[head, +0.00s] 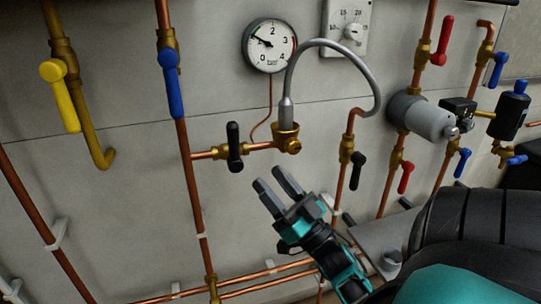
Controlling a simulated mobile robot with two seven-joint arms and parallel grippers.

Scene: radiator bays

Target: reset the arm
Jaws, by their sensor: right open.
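My right gripper (275,190) shows in the middle of the head view. Its two grey fingers point up and to the left, apart, with nothing between them. The teal and black wrist leads down to my right arm, which comes in from the lower right. The gripper is below the brass fitting (287,138) and to the lower right of the black valve handle (234,146). I see no contact with the pipework. My left gripper is not in this view.
A grey hose (330,43) loops up from the brass fitting. A pressure gauge (269,46) and a thermostat (348,24) hang above. Copper pipes with yellow (60,95), blue (171,84) and red (442,40) handles line the wall. A grey pump (422,119) is at right.

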